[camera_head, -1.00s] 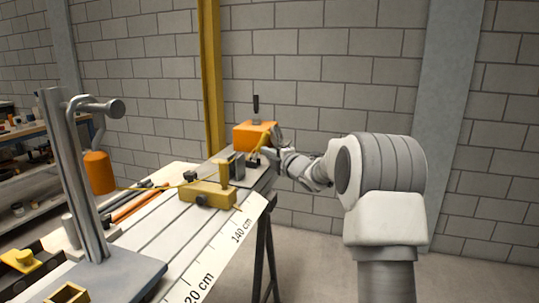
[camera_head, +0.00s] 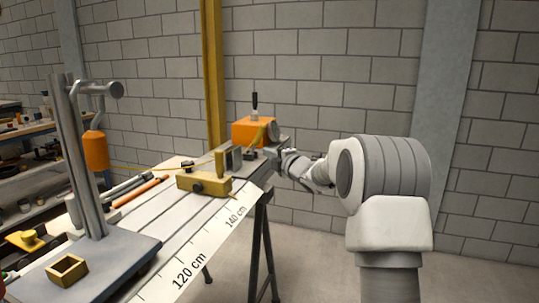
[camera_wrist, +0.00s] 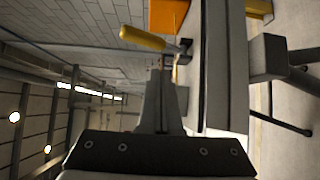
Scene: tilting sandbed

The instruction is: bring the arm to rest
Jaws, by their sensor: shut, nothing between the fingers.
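My gripper (camera_head: 273,153) is at the far right end of the long bench (camera_head: 168,222), beside the orange box (camera_head: 252,132). It is small in the head view. In the wrist view the fingers (camera_wrist: 161,72) are together with nothing between them. A yellow handle (camera_wrist: 142,39) lies just past the fingertips there; I cannot tell whether they touch it. The orange box also shows at the top of the wrist view (camera_wrist: 168,15). My arm reaches from the right, clear of the bench's front edge.
A yellow block (camera_head: 203,186) sits on the bench by the scale strip (camera_head: 208,245). A metal post (camera_head: 82,160) with a hanging orange weight (camera_head: 95,150) stands at left. A yellow column (camera_head: 212,75) and block wall stand behind. The floor right of the bench is clear.

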